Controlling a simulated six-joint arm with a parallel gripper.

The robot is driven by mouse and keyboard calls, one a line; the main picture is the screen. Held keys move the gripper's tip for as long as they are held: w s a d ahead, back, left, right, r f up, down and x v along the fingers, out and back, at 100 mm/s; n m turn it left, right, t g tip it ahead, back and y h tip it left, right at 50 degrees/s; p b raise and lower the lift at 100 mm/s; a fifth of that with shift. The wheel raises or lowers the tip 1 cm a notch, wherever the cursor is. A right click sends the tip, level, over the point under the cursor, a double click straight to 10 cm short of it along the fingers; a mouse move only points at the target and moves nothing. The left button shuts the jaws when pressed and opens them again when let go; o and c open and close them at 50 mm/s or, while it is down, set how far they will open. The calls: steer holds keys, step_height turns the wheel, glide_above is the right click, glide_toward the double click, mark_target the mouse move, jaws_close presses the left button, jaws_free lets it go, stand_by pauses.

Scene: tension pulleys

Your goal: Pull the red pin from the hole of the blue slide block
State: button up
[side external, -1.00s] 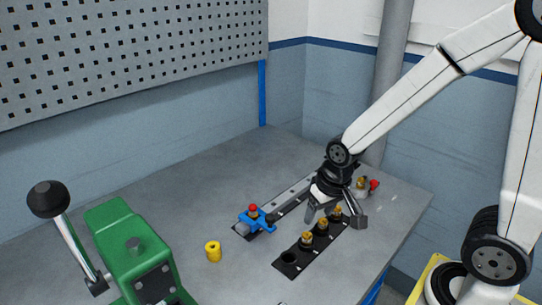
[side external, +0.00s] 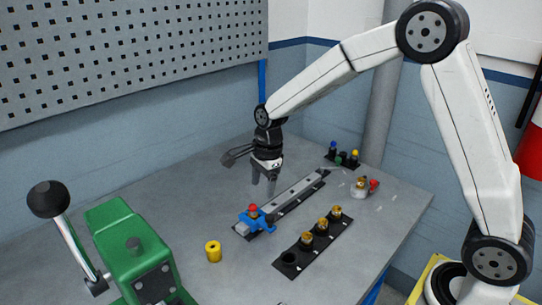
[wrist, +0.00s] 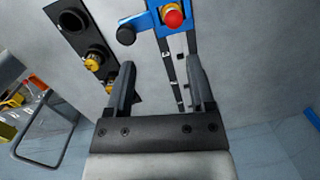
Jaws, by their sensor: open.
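The red pin (side external: 253,208) stands in the blue slide block (side external: 262,222), which sits at the near left end of a grey rail (side external: 295,192) on the table. In the wrist view the pin's round red head (wrist: 173,18) shows above a brass collar on the blue block (wrist: 143,22), at the top of the picture. My gripper (side external: 263,186) is open and empty, pointing down above the table, behind the block and the rail in the side view. Its two fingers (wrist: 160,75) show apart in the wrist view, with the rail between them and the pin beyond their tips.
A black strip (side external: 314,246) holds several brass-coloured pieces at right of the rail. A yellow cylinder (side external: 213,251) and a green lever machine (side external: 130,255) stand at left. A red-knobbed part (side external: 366,188) and small coloured pegs (side external: 343,155) are at back right.

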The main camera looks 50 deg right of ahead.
mark_target(253, 204)
steer(key=w+m, duration=0.2)
steer(key=m, duration=0.1)
steer(key=shift+w+a, duration=0.1)
steer(key=shift+a, duration=0.2)
steer(key=shift+f, duration=0.1)
steer(key=shift+w+a+f, duration=0.1)
steer(key=shift+a+f, duration=0.1)
steer(key=shift+f, duration=1.7)
steer(key=shift+w+a+f, duration=0.1)
steer(key=shift+a+f, duration=0.1)
steer(key=shift+f, duration=1.7)
jaws_close()
